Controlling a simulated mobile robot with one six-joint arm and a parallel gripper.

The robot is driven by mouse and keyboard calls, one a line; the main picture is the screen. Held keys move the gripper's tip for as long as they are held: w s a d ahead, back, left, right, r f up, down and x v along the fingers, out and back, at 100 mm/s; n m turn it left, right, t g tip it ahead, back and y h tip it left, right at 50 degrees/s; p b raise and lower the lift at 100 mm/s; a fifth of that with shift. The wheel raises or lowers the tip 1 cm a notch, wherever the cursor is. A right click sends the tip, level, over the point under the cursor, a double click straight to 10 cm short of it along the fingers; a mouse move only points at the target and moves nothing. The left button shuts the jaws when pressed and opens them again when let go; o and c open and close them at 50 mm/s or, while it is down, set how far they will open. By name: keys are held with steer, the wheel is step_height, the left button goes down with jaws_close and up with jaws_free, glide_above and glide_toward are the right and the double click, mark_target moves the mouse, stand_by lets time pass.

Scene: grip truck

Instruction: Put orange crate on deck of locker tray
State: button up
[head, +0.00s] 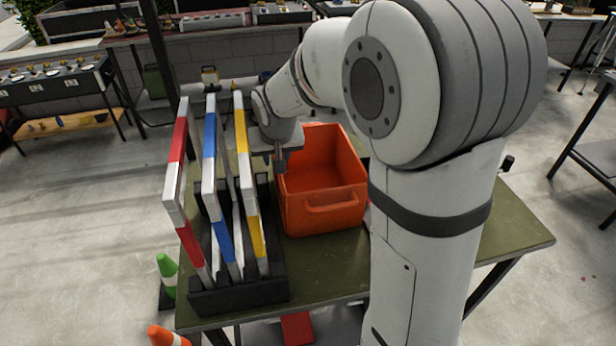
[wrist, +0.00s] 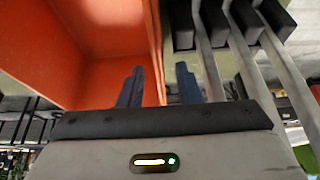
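The orange crate (head: 318,185) stands upright on the olive table (head: 515,240), open at the top, with a handle on its near side. It looks empty in the part I can see. In the wrist view the crate (wrist: 85,40) fills the upper left. My gripper (head: 280,163) is at the crate's left rim. In the wrist view my gripper (wrist: 160,75) is open, its dark fingers apart, with the crate's side wall between them. I cannot tell whether either finger touches the wall. I cannot make out which thing is the locker tray.
A black rack (head: 240,292) holding red, blue and yellow-striped white frames stands close to the left of the crate and my gripper. Green (head: 167,273) and orange (head: 166,336) cones stand left of the table. My arm hides the table's middle right; its right end is clear.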

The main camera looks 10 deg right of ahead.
steer(key=p+x, duration=0.1)
steer(key=x, duration=0.7)
steer(key=shift+w+d, duration=0.2)
steer(key=shift+d, duration=0.05)
steer(key=shift+r, duration=0.1)
steer(key=shift+c, duration=0.4)
jaws_close()
steer(key=shift+p, duration=0.3)
stand_by(0.3)
